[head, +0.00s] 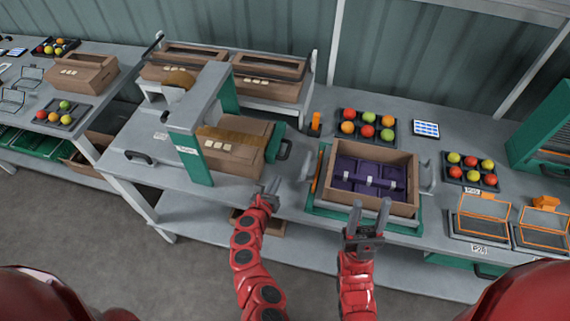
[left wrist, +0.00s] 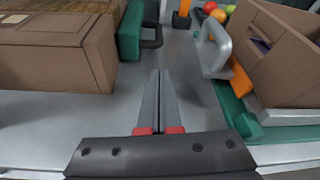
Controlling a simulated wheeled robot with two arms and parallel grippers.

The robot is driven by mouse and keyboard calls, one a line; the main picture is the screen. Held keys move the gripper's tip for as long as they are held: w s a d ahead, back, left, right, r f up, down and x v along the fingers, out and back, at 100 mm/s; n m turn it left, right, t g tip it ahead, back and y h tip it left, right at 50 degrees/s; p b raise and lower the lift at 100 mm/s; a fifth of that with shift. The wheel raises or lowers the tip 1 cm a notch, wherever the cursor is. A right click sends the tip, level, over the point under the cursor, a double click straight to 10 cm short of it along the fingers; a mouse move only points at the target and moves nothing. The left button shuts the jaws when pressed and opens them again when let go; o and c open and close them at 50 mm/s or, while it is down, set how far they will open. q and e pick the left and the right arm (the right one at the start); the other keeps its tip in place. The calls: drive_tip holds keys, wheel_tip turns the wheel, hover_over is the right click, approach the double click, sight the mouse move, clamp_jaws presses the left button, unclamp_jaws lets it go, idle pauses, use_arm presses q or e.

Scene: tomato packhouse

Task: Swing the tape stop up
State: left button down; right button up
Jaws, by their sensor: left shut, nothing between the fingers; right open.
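The taping machine has a grey and green arch (head: 192,140) over a closed brown carton (head: 235,160). At the carton's right end stands a green plate with a dark loop handle (head: 284,149), which looks like the tape stop. In the left wrist view this handle (left wrist: 150,38) is at upper left, beyond the fingertips and apart from them. My left gripper (head: 271,187) is shut and empty, in front of the handle, over the bench (left wrist: 80,125). My right gripper (head: 369,215) is open and empty, in front of the open carton.
An open brown carton (head: 368,201) with purple inserts sits in a green frame with grey handles, right of my left gripper. An orange upright piece (head: 316,122) stands behind. Fruit trays (head: 367,127) lie further back. Bare bench lies between the handle and the frame.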

sight(285, 169)
use_arm(q)
drive_tip(key=b+x, duration=0.5)
drive_tip(key=x, duration=0.4)
drive_tip(key=shift+w+f, duration=0.1)
drive_tip(key=shift+f, duration=0.15)
drive_tip(key=shift+w+d, duration=0.15)
drive_tip(key=shift+w, duration=0.4)
